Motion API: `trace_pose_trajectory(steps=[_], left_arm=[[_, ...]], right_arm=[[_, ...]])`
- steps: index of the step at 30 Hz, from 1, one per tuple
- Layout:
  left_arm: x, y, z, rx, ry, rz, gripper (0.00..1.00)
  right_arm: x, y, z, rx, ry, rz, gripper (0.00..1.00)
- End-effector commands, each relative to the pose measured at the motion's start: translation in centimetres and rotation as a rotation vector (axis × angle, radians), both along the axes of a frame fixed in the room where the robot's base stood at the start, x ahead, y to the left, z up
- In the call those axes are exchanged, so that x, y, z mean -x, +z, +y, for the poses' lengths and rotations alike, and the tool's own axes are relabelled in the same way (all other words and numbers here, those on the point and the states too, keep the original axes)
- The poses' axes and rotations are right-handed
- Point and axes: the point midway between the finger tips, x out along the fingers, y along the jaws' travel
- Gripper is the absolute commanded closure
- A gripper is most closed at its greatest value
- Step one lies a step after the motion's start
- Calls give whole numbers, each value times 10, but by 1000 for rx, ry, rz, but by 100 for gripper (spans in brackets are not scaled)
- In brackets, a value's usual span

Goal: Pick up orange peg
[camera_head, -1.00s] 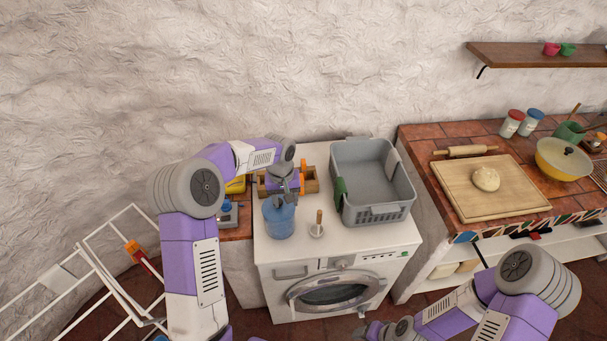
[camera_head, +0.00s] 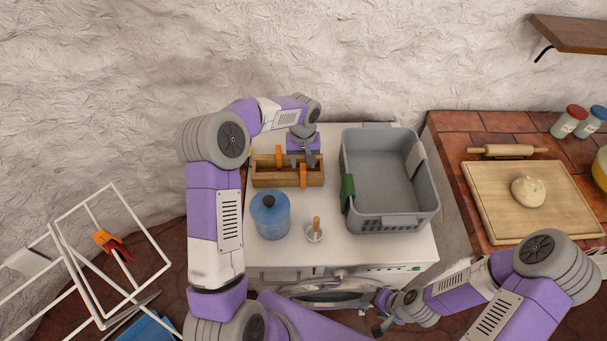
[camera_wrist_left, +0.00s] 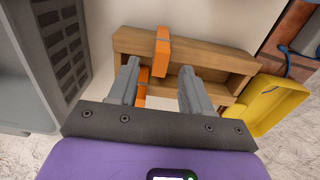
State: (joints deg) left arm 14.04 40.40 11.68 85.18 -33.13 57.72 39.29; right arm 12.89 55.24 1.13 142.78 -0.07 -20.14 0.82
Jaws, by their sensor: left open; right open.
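An orange peg (camera_head: 303,176) sits at the front wall of a wooden box (camera_head: 262,178) on the washing machine; it shows upright in the left wrist view (camera_wrist_left: 163,52). Another orange peg (camera_head: 279,156) stands towards the back of the box. In the left wrist view, an orange piece (camera_wrist_left: 142,88) shows beside the left-hand finger, partly hidden; I cannot tell which peg it is. My left gripper (camera_head: 301,160) is open over the box, fingers pointing down, and it also shows in the wrist view (camera_wrist_left: 158,75). My right gripper (camera_head: 376,312) is open, low before the machine.
A grey basket (camera_head: 428,206) stands right of the box. A blue lidded jar (camera_head: 270,218) and a small white pot with a wooden handle (camera_head: 315,233) stand in front. A yellow container (camera_wrist_left: 275,103) lies beside the box. A white rack (camera_head: 128,208) is at the left.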

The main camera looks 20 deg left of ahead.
Motion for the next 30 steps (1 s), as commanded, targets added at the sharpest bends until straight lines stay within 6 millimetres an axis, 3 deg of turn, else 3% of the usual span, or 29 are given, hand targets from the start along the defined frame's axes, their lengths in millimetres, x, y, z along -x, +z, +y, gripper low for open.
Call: trace_pose_trajectory(steps=[7, 15, 24, 30], left_arm=[[3, -39, 1, 2, 0, 4, 51], [2, -43, 1, 0, 0, 1, 51], [2, -43, 1, 0, 0, 1, 97], [2, -42, 1, 0, 0, 1, 100]], right_arm=[[-1, -1, 0, 0, 0, -1, 40], [-1, -1, 0, 0, 0, -1, 40], [-1, -1, 0, 0, 0, -1, 40], [-1, -1, 0, 0, 0, -1, 40]])
